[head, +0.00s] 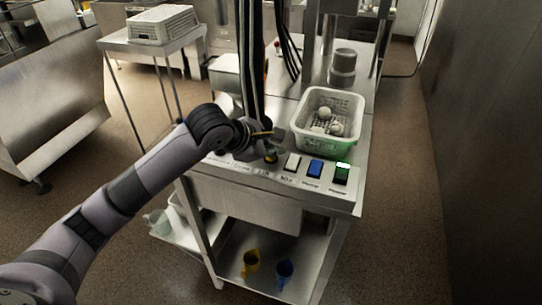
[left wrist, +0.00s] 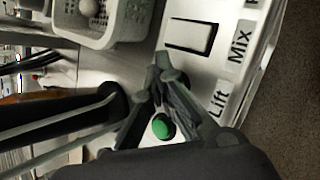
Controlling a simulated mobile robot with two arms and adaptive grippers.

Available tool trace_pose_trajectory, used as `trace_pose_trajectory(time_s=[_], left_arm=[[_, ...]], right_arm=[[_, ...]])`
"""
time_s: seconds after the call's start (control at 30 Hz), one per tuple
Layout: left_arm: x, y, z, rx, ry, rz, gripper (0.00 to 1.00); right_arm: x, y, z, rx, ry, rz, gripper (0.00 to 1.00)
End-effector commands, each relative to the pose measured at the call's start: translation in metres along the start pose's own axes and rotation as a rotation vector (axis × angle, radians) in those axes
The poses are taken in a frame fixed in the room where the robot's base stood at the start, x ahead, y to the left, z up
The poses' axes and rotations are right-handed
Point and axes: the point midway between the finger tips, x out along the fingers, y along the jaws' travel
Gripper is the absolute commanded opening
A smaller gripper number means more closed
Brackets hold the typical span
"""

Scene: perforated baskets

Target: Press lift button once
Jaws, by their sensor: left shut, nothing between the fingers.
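The control panel (head: 292,181) runs along the front edge of the steel machine. In the left wrist view, a round green button (left wrist: 162,128) shows through the gap between my finger links, close to the "Lift" label (left wrist: 219,98). My left gripper (head: 271,156) is shut and empty, low over the panel at the "Lift" place, and covers most of that button in the head view. Its closed fingertips (left wrist: 163,68) point toward the white "Mix" button (left wrist: 190,38). I cannot tell whether the gripper touches the button. My right gripper is not in view.
A white perforated basket (head: 328,119) with pale round items stands behind the panel. Yellow (head: 251,261) and blue (head: 285,271) cups stand on the lower shelf.

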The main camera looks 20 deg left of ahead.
Motion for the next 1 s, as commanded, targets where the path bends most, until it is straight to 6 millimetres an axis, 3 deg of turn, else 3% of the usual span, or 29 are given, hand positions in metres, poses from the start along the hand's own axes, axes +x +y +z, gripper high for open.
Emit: trace_pose_trajectory(time_s=[1.0], left_arm=[[-0.013,0.01,0.009,0.0,0.001,-0.001,0.0]], right_arm=[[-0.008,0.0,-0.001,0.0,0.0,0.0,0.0]])
